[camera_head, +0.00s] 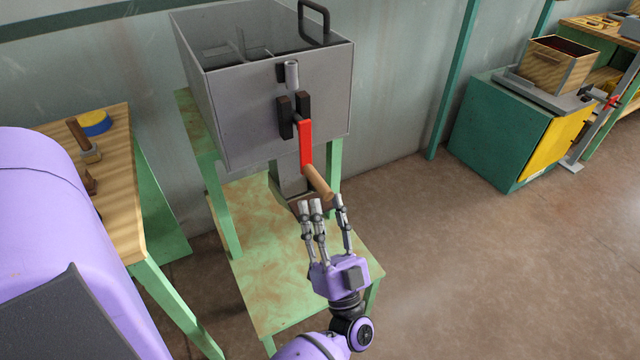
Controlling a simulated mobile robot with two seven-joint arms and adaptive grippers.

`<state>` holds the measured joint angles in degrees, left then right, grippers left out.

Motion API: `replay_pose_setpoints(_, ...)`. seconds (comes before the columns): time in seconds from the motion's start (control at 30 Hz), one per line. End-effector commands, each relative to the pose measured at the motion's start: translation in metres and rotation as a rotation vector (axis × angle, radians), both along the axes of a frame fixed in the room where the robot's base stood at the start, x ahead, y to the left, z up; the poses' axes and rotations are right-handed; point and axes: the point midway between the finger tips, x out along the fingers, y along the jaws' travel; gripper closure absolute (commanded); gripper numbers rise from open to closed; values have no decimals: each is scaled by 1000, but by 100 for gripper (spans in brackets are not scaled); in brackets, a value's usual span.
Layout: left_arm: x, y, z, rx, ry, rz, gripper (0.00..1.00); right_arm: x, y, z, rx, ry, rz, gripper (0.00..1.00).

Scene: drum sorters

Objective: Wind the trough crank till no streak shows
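The grey metal trough (225,125) stands on a green frame, its open top showing dark dividers inside. A crank with a red arm (306,145) is mounted on its front face and hangs downward, ending in a wooden handle (317,181). I cannot make out a streak in the trough.
A wooden-topped bench (117,215) at left holds a mallet (83,140) and a blue and yellow round item (95,123). A green cabinet (490,135) with a wooden box (556,65) stands at right. The floor between is clear.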

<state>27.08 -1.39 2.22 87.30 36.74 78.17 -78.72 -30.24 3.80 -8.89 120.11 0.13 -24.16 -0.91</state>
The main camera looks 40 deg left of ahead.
Motion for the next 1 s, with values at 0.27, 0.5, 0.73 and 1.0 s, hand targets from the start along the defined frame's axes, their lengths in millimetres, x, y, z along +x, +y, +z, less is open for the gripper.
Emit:
replay_pose_setpoints(0.27,17,25,31,2,-2,-2,63,3,1,7,-1,-8,5,63)
replay_pose_setpoints(0.5,21,31,37,1,1,-3,63,4,1,8,-1,-9,6,63)
replay_pose_setpoints(0.73,21,31,37,1,1,-3,71,4,1,8,-1,-9,6,63)
replay_pose_setpoints(1.0,21,31,37,1,1,-3,100,4,1,8,-1,-9,6,63)
